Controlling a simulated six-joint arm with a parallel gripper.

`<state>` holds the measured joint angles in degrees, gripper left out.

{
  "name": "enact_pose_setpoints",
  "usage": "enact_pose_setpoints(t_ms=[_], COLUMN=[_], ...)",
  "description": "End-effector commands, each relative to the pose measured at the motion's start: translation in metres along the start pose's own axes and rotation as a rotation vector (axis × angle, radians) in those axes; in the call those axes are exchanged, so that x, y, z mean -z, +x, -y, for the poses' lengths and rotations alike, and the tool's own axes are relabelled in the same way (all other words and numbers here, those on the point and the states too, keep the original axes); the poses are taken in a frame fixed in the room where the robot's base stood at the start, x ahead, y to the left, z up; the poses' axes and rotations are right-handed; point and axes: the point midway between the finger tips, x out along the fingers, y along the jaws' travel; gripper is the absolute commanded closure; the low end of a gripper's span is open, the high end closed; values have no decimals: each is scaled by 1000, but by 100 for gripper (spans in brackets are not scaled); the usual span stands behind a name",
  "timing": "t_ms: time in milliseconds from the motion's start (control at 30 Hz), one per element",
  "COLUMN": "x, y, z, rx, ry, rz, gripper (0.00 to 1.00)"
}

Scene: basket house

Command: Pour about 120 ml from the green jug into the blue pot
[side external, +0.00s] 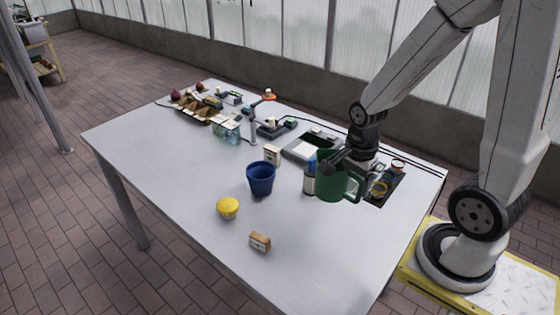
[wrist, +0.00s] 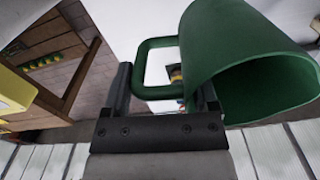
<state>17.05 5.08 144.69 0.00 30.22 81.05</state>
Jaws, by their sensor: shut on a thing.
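The green jug (side external: 331,186) is held by my gripper (side external: 343,166) above the right part of the table, looking about upright. In the wrist view the jug (wrist: 225,50) fills the upper right, with its open mouth toward the camera. My gripper (wrist: 163,95) is shut on the jug there, its fingers around the handle side and wall; the exact contact is hard to see. The blue pot (side external: 260,180) stands upright on the table, left of the jug and apart from it. What is inside the jug and the pot cannot be made out.
A yellow cup-like item (side external: 228,208) and a small brown block (side external: 260,242) lie in front of the pot. A small carton (side external: 272,156) stands behind it. A bottle (side external: 309,177) stands beside the jug. A lamp (side external: 254,120) and trays (side external: 195,104) are farther back. The front left table is clear.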

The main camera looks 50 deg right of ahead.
Motion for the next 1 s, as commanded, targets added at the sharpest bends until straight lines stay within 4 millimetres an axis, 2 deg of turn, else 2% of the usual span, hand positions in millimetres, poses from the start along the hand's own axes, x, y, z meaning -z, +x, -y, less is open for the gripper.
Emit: enact_pose_setpoints(t_ms=[233,467,667,1000], x=[0,7,15,36], y=[-17,-19,-22,-29], z=[1,21,43,96], rx=[5,2,1,2], ry=[-1,-78,-166,-383], rz=[-1,-1,-1,-2], gripper=[100,100,100,100])
